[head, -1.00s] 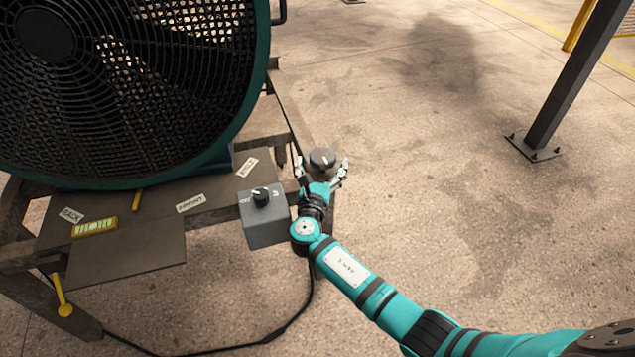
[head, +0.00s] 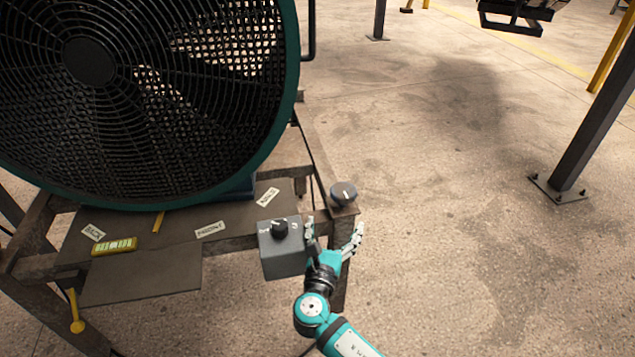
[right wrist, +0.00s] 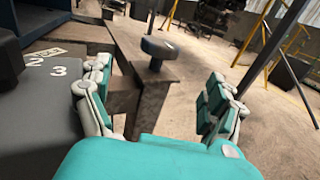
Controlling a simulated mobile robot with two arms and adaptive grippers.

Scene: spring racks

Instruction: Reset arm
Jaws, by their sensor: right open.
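My right gripper (head: 335,232) is open and empty, its fingers spread. In the head view it is just right of a grey control box (head: 283,250) with a black knob (head: 280,229) on top. In the right wrist view my open fingers (right wrist: 160,100) frame a round dark knob (right wrist: 159,48) on the corner of the stand. That round knob also shows in the head view (head: 343,192), a little beyond my fingertips. The control box lies close to the left finger in the right wrist view (right wrist: 45,95). My left gripper is not in view.
A large teal-rimmed fan (head: 150,100) stands on a wooden stand (head: 225,243) with small labels, a yellow level (head: 114,246) and a hanging yellow lever (head: 75,312). A dark post (head: 595,115) rises at the right. The floor between is clear.

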